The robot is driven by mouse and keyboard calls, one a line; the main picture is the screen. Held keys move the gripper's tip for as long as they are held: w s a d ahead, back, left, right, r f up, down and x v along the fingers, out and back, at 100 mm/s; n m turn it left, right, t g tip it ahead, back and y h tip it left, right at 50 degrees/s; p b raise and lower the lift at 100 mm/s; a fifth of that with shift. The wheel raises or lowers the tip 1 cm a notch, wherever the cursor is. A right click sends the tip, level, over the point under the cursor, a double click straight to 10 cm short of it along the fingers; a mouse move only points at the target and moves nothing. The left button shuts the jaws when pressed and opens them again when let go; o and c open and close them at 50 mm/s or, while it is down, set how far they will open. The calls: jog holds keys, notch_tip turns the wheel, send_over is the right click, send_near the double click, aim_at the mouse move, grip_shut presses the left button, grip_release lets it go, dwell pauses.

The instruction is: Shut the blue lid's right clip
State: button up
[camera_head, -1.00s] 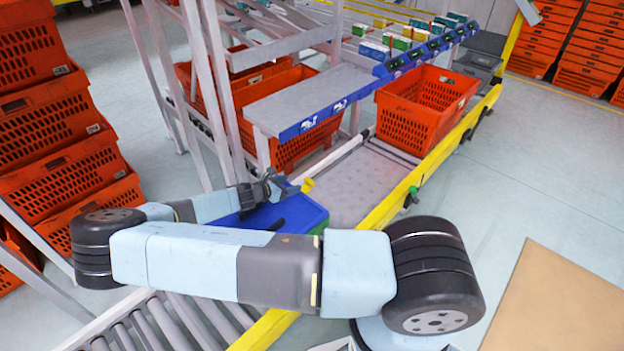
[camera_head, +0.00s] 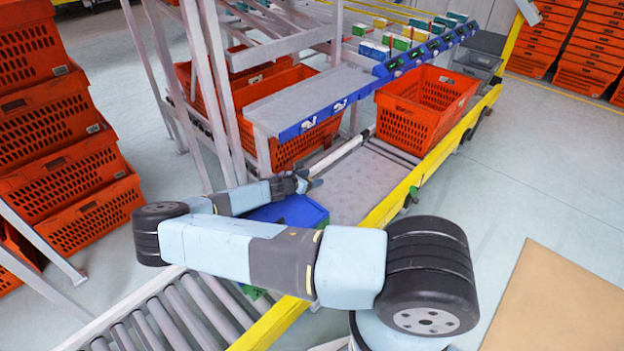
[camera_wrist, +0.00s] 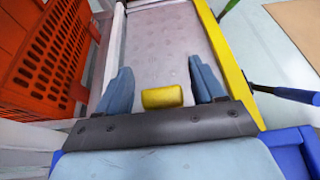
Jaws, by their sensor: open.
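The blue lid (camera_head: 298,210) lies beyond my forearm in the head view, partly hidden by my arm. A corner of blue also shows at the lower right of the wrist view (camera_wrist: 295,150). A yellow piece (camera_wrist: 162,97), which looks like the lid's clip, shows between my fingers in the wrist view. I cannot tell whether they touch it. My gripper (camera_head: 310,184) is over the lid's far edge in the head view, its fingers spread, and it holds nothing that I can see.
An orange tote (camera_head: 425,105) stands further along the conveyor, beyond a bare grey plate (camera_head: 362,185). A yellow rail (camera_head: 400,195) runs along the conveyor's right side. Metal posts (camera_head: 205,90) and stacked orange totes (camera_head: 55,130) stand to the left.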

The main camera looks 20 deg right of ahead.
jog(key=shift+w+d+f, duration=0.15)
jog(key=shift+d, duration=0.15)
jog(key=shift+c, duration=0.2)
jog(key=c, duration=0.9)
jog(key=shift+c, duration=0.2)
